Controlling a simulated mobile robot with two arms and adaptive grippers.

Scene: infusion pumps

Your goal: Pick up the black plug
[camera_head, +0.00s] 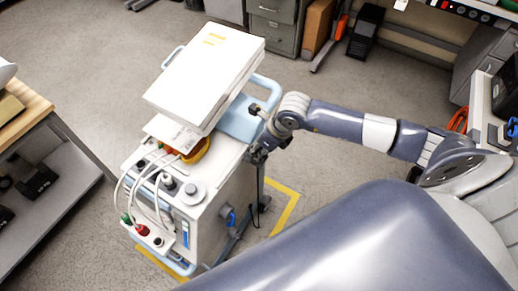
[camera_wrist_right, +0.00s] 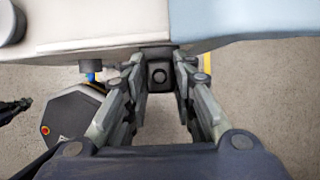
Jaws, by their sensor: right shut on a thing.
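The black plug (camera_wrist_right: 159,75) is a small dark squarish piece with a round centre, just below the edge of the cart top in the right wrist view. My right gripper (camera_wrist_right: 161,78) has its two fingers on either side of it and is shut on it. In the head view my right gripper (camera_head: 257,154) is at the right side of the white equipment cart (camera_head: 238,185), just below its top edge. The plug cannot be made out there.
A large white device (camera_head: 205,70) sits on the cart, with cables and knobs in front of it. A thin dark cable (camera_head: 256,212) hangs at the cart's right side. A wooden-topped table (camera_head: 22,112) stands at left. Grey drawers (camera_head: 272,22) stand behind. Open floor lies between.

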